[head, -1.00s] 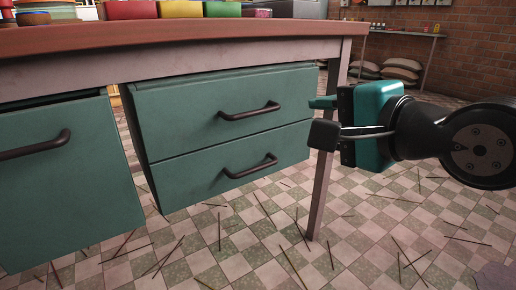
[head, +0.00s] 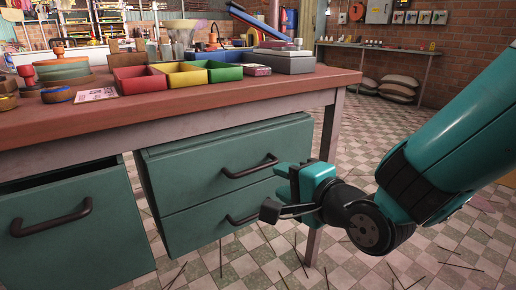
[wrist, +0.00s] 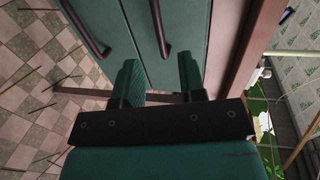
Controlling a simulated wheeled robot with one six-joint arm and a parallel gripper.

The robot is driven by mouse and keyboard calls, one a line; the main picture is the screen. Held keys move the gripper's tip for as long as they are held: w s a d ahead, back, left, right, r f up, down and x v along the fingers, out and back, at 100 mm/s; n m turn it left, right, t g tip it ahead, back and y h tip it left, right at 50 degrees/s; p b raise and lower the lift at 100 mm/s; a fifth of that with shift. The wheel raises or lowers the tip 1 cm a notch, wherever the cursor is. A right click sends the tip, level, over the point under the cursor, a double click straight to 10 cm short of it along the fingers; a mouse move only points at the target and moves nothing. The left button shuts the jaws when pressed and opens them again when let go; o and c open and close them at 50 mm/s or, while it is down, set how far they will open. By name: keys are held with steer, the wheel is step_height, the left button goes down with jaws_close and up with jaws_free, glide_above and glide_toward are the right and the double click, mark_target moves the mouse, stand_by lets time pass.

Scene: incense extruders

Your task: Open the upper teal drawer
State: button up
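The upper teal drawer (head: 195,168) is under the workbench, its front about level with the lower drawer (head: 195,222), and looks shut. Its dark bar handle (head: 250,167) is clear of my gripper in the head view. My gripper (head: 279,190) is open and empty, just right of the drawer fronts, partly covering the lower handle (head: 243,218). In the wrist view my two fingers (wrist: 159,84) are spread apart. The upper handle (wrist: 160,28) lies beyond them, lined up with the gap between them. The lower handle (wrist: 88,30) is to the left.
The red-brown workbench top (head: 200,104) overhangs the drawers and carries coloured trays. A bench leg (head: 327,138) stands behind my gripper. Another teal drawer (head: 85,235) at left has a dark gap along its top. Thin sticks litter the checkered floor.

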mark_target(260, 169)
steer(key=p+x, duration=0.5)
steer(key=x, duration=0.5)
steer(key=shift+w+d+f, duration=0.1)
steer(key=shift+w+f, duration=0.05)
steer(key=shift+w, duration=0.1)
jaws_close()
